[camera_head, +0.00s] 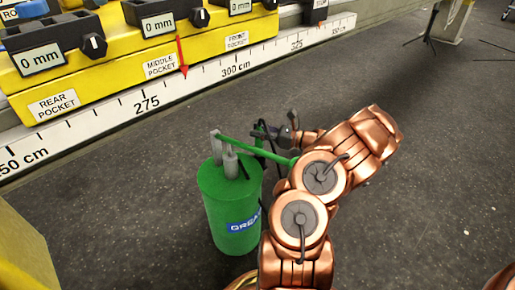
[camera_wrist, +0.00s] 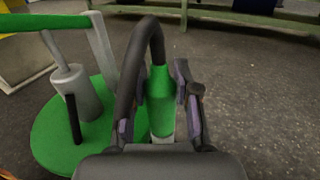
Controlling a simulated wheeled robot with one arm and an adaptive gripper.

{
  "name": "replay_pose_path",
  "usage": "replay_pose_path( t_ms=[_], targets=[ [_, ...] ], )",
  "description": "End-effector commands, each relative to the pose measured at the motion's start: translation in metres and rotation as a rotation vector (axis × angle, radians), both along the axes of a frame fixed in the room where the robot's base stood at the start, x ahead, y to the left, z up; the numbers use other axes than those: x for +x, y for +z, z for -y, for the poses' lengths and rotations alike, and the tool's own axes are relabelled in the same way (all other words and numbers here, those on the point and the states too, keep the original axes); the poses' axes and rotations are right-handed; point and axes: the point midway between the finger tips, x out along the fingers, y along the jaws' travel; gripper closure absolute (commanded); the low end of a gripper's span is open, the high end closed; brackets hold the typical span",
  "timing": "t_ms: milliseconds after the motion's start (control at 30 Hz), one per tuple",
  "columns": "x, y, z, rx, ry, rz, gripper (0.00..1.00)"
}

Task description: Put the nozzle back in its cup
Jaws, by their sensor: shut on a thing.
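A green grease drum (camera_head: 230,205) stands on the floor, with a grey pump and a long green lever on top. It also shows at the left of the wrist view (camera_wrist: 50,135). My gripper (camera_head: 283,134) is beside the drum's upper right, at about lid height. In the wrist view my gripper (camera_wrist: 163,88) is shut on the green nozzle (camera_wrist: 160,98), from which a black hose (camera_wrist: 140,50) arches. A pale piece shows below the nozzle; I cannot tell whether it is its tip or the cup. The cup is not clearly visible.
A yellow machine with pocket labels and dials (camera_head: 150,65) stands behind the drum. A white centimetre scale (camera_head: 205,82) runs along its foot. The pump lever (camera_head: 258,149) reaches close to my arm. Grey floor to the right is open.

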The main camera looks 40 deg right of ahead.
Motion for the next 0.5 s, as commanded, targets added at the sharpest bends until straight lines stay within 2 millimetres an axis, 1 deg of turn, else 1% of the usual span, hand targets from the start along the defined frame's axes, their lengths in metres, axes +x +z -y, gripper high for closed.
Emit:
replay_pose_path(
  t_ms=[33, 233, 400, 500],
  targets=[
    [0.0, -0.011, 0.0, 0.001, -0.001, 0.0, 1.0],
    [0.0, -0.025, 0.001, -0.001, -0.002, 0.0, 1.0],
    [0.0, -0.049, 0.001, 0.0, -0.002, -0.001, 1.0],
    [0.0, -0.056, 0.0, 0.0, -0.001, -0.001, 1.0]
  ],
)
